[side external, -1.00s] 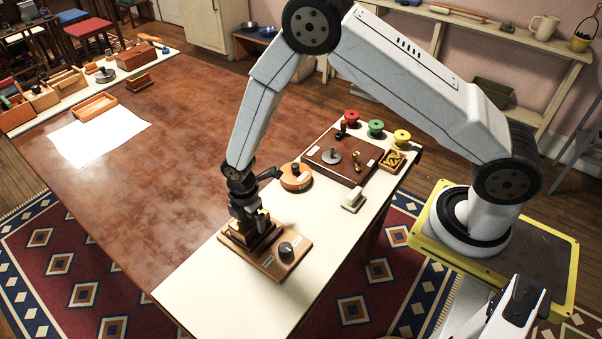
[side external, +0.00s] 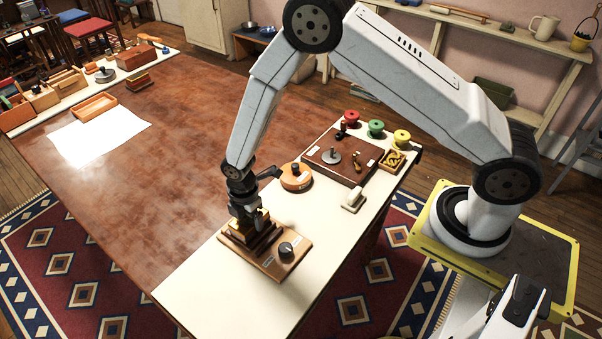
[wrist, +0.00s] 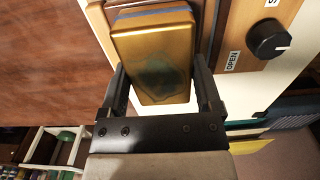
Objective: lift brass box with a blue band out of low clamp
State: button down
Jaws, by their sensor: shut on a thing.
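The brass box with a blue band (wrist: 155,55) fills the space between my two fingers in the wrist view; a blue-grey band shows near its far end. My gripper (side external: 250,215) points down over the low clamp (side external: 263,250) in the side view. My gripper also shows in the wrist view (wrist: 163,92), with a finger on each side of the box, shut on it. The clamp has a wooden base and a black knob (side external: 286,248), also seen in the wrist view (wrist: 268,39) beside an "OPEN" label. The box is mostly hidden by my gripper in the side view; I cannot tell whether it still touches the clamp.
An orange round fixture (side external: 296,177) with a black knob stands behind the clamp. A brown board (side external: 343,158) and red, green and yellow spools stand farther back. The cream table front (side external: 230,305) is clear, as is most of the brown tabletop (side external: 170,185).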

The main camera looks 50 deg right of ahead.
jog(key=shift+r, duration=0.7)
dwell(0.6)
jog(key=shift+r, duration=2.2)
